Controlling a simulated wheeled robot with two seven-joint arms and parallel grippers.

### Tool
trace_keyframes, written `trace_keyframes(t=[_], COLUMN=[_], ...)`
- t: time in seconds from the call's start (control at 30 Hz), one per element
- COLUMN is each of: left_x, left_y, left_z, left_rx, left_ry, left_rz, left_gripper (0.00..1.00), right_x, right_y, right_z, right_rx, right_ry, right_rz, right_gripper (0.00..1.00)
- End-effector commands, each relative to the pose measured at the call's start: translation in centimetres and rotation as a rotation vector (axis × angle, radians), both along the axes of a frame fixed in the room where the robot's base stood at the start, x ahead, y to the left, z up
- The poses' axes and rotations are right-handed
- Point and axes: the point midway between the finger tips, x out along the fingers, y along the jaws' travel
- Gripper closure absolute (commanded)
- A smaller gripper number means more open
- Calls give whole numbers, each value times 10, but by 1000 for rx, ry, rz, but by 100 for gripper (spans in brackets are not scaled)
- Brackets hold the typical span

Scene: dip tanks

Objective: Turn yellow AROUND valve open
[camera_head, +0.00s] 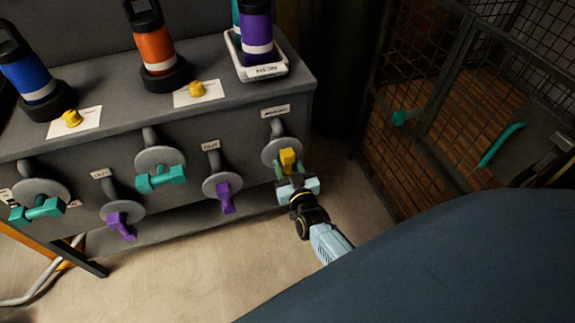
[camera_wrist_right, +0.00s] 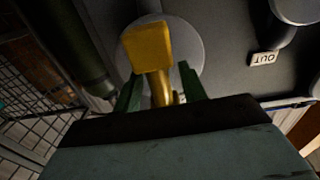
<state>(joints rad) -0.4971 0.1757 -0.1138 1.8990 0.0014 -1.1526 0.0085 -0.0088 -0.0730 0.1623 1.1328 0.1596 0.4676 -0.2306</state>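The yellow valve handle (camera_head: 288,160) is on a round grey flange at the right end of the tank bench's front. It shows large in the right wrist view (camera_wrist_right: 149,48), with its stem running down between the fingers. My right gripper (camera_head: 289,168) is at this handle, with its green fingers on either side. In the right wrist view the fingers (camera_wrist_right: 158,88) stand apart, with visible gaps to the stem, so it looks open around the handle. My left gripper is not in view.
Purple (camera_head: 225,197) and teal (camera_head: 162,178) valve handles stick out along the front, left of the yellow one. Bottles, yellow knobs (camera_head: 197,89) and a white scale (camera_head: 262,75) are on the bench top. A wire cage (camera_head: 440,75) stands at right; floor between is clear.

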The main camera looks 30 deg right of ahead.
Motion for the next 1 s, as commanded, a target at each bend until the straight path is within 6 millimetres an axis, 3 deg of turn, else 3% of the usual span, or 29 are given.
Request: trace_keyframes(t=[0.3, 0.37, 0.7, 1.0], left_x=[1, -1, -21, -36], left_y=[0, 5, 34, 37], left_z=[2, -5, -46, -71], left_rx=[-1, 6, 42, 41], left_ry=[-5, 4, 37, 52], left_rz=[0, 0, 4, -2], left_gripper=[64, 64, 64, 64], right_x=[-6, -12, -81, -124], right_y=[1, 3, 19, 30], right_z=[1, 1, 2, 1], right_rx=[1, 2, 4, 0], right_ry=[0, 0, 3, 1], right_rz=[0, -1, 0, 0], right_gripper=[58, 58, 58, 58])
